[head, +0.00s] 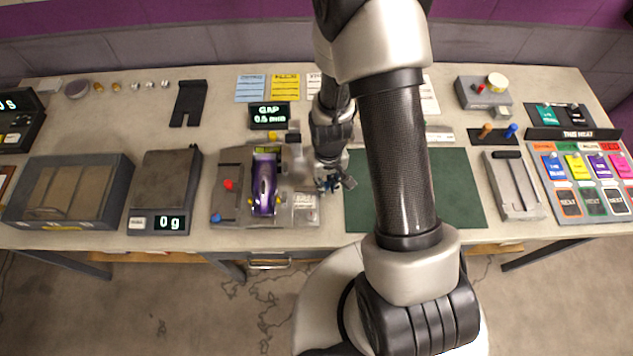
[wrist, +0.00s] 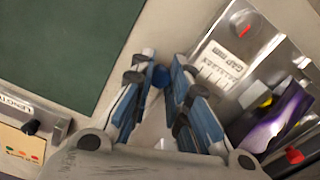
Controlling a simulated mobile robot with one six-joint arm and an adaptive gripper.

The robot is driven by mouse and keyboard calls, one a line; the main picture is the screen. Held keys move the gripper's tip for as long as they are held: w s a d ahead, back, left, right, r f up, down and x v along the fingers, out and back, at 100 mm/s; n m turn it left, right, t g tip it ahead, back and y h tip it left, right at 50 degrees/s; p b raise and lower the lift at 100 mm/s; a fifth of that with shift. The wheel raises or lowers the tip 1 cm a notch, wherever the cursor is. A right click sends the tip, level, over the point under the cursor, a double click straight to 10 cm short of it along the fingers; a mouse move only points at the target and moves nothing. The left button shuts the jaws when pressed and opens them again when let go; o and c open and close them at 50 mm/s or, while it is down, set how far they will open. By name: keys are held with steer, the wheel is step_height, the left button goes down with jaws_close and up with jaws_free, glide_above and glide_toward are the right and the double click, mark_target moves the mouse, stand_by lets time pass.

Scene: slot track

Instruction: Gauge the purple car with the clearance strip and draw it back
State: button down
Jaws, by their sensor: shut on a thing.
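The purple car (head: 264,188) sits on the grey gauge fixture (head: 232,203), left of my gripper (head: 328,184). The car's purple body also shows at the right of the wrist view (wrist: 282,118), partly cut off. My gripper (wrist: 160,78) is right of the fixture, above the pale bench, with its blue-padded fingers closed in. A small blue piece shows between the fingertips, seemingly the grip of the clearance strip. The rest of the strip is hidden or too small to make out. The gap display (head: 268,116) behind the fixture reads 0.5 mm.
A green mat (head: 458,190) lies to the right, partly behind my arm. A scale (head: 162,185) reading 0 g and a divided grey bin (head: 40,190) stand to the left. A grey slider block (head: 513,185) and a card board (head: 583,178) stand at the far right.

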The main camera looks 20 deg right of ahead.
mark_target(328, 185)
steer(key=shift+d, duration=0.1)
steer(key=c, duration=1.5)
jaws_free()
steer(key=shift+s+d, duration=0.1)
step_height(328, 185, up, 12)
steer(key=shift+r, duration=0.1)
